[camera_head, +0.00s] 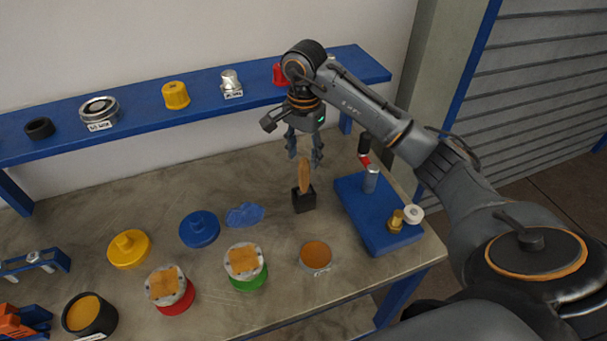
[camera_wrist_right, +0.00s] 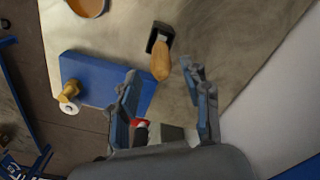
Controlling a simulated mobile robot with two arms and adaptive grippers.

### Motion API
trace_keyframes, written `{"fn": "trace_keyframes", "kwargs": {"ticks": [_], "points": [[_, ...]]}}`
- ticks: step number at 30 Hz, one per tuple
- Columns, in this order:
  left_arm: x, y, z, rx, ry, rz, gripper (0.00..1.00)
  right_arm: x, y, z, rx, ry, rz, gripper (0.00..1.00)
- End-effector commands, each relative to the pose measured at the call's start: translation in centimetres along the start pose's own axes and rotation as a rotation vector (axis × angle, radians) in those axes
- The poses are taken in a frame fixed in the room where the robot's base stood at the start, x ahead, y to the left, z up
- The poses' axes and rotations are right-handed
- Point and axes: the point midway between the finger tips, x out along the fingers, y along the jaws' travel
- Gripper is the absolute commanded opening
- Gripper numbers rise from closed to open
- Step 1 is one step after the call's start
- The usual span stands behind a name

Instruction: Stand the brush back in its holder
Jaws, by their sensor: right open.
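The brush (camera_head: 305,175), with a light wooden handle, stands handle up and nearly upright in a small black holder (camera_head: 304,200) on the table. Its lower end is hidden inside the holder. In the right wrist view the brush handle (camera_wrist_right: 160,62) points toward my gripper, with the holder (camera_wrist_right: 160,36) behind it. My right gripper (camera_head: 304,158) is open, pointing down right at the top of the handle. In the wrist view its fingers (camera_wrist_right: 159,72) are apart, one on each side of the handle end, and I see no contact. My left gripper is not in view.
A blue stand (camera_head: 385,238) with small fittings is right of the holder. A blue cloth-like patch (camera_head: 244,214), an orange-filled dish (camera_head: 315,256) and flanged vessels (camera_head: 245,265) lie nearby. A blue shelf (camera_head: 140,107) runs along the wall behind.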

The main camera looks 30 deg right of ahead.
Motion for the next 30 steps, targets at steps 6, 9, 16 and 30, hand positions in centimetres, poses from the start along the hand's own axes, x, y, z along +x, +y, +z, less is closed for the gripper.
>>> {"fn": "trace_keyframes", "kwargs": {"ticks": [6,9,16,30], "points": [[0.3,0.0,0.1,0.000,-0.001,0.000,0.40,-2.5,0.0,0.0,-0.001,0.001,0.000,0.48],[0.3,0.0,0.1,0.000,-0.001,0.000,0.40,-2.9,0.0,0.0,-0.001,0.001,0.000,0.48],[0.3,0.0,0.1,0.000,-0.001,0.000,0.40,-3.0,0.0,0.1,-0.001,-0.001,0.001,0.48],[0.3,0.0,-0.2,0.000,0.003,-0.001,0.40,-3.0,0.0,0.0,-0.001,-0.001,0.001,0.48]]}}
